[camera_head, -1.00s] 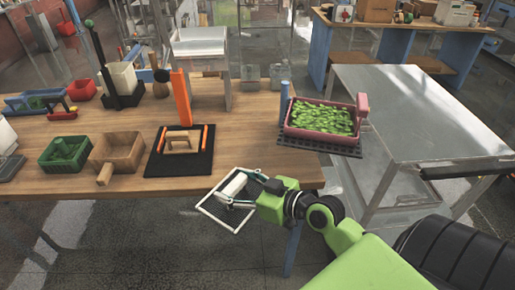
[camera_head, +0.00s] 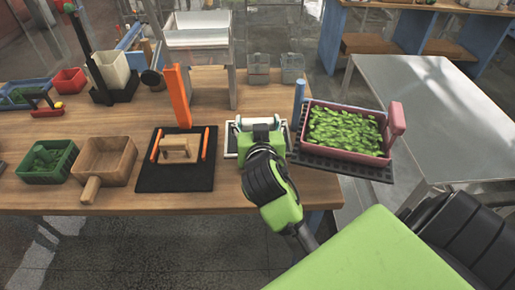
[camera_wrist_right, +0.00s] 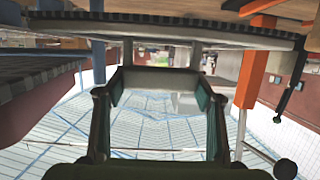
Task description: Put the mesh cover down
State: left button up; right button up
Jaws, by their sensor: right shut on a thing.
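The mesh cover (camera_head: 231,143) is a white-rimmed frame with a pale handle bar on top. In the head view it looks level over the wooden table, between the black mat and the pink tray. My right gripper (camera_head: 259,126) is above it, shut on its handle, and with the wrist hides much of the cover. Whether the cover touches the tabletop cannot be told. In the wrist view my right gripper's dark fingers (camera_wrist_right: 160,88) frame the middle, but the cover cannot be made out clearly there. My left gripper is not in view.
A pink tray of green pieces (camera_head: 390,160) stands close on the right, with a blue post (camera_head: 299,98) beside it. A black mat (camera_head: 174,184) with an orange upright (camera_head: 177,97) is on the left. A wooden box (camera_head: 103,160) and green crate (camera_head: 48,165) stand further left.

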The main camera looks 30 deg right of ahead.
jog(key=f, duration=0.3)
jog(key=s+f, duration=0.1)
jog(key=f, duration=0.1)
jog(key=shift+s+a, duration=0.1)
jog(key=shift+a, duration=0.15)
notch_tip(320, 180, down, 2)
jog(key=shift+f, duration=1.05)
jog(key=o, duration=1.2)
jog(key=shift+s+a, duration=0.15)
jog(key=shift+a, duration=0.05)
jog(key=b+v, duration=0.2)
jog(key=v, duration=0.8)
jog(key=shift+s+a, duration=0.15)
jog(key=shift+s, duration=0.05)
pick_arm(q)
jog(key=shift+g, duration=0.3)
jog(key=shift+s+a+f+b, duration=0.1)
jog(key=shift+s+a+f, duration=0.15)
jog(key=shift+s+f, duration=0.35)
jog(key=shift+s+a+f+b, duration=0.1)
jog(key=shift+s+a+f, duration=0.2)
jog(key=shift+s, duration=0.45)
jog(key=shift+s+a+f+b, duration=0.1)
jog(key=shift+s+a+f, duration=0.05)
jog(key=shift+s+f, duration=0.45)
pick_arm(e)
jog(key=shift+s+a+r, duration=0.15)
jog(key=shift+s+r, duration=0.1)
jog(key=shift+s, duration=0.05)
